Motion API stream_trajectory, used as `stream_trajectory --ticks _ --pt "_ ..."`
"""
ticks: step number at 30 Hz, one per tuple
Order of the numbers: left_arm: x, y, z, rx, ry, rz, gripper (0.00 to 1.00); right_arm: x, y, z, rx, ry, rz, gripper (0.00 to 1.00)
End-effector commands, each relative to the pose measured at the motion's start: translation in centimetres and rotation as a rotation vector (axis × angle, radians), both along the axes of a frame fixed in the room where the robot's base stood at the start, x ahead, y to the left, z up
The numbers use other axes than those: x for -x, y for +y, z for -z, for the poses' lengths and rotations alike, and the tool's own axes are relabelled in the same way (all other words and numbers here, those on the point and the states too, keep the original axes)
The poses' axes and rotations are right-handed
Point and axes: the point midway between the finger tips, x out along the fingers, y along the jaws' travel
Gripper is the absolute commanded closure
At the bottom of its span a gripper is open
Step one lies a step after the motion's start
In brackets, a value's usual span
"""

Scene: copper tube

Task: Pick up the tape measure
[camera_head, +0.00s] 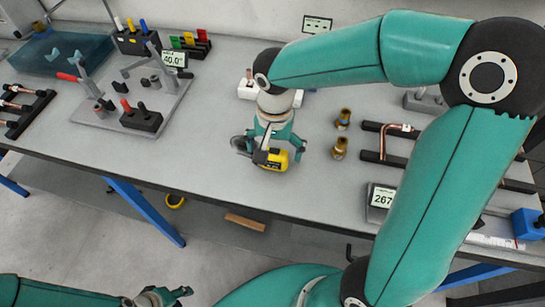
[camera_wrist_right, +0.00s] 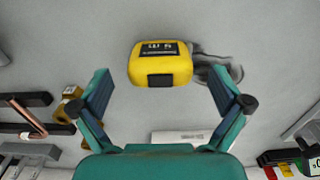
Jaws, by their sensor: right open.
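The yellow and black tape measure (camera_head: 277,160) lies near the front edge of the table in the head view. It also shows in the right wrist view (camera_wrist_right: 160,68), between and slightly beyond the fingertips. My right gripper (camera_head: 272,146) is directly above it, pointing down, and partly hides it in the head view. In the right wrist view the right gripper (camera_wrist_right: 162,84) is open, with a visible gap on both sides of the tape measure. My left gripper (camera_head: 172,297) is low at the bottom of the head view, away from the table; its jaw opening is unclear.
A grey metallic object (camera_wrist_right: 218,70) sits close beside the tape measure, near one finger. Two brass fittings (camera_head: 341,147) stand to the right. A black rack with a copper tube (camera_head: 384,140) is further right. A white block (camera_head: 246,88) is behind the gripper.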

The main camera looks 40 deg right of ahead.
Motion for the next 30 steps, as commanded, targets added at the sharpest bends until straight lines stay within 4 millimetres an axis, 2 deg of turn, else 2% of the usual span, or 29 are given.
stream_trajectory --ticks 3,11,24,30 --pt "0.00 0.00 -0.06 0.000 0.000 0.000 0.60 0.07 -0.04 1.11 0.001 0.002 0.001 0.00" --pt "0.00 0.00 -0.03 0.000 0.000 0.000 0.60 0.03 -0.03 1.29 0.000 0.000 0.001 0.02" --pt "0.00 0.00 -0.04 0.000 0.000 0.000 0.60 0.03 -0.03 1.25 0.000 0.000 0.001 0.75" --pt "0.00 -0.01 -0.04 0.000 0.000 0.000 0.60 0.00 -0.01 1.20 0.000 -0.001 0.001 0.75"
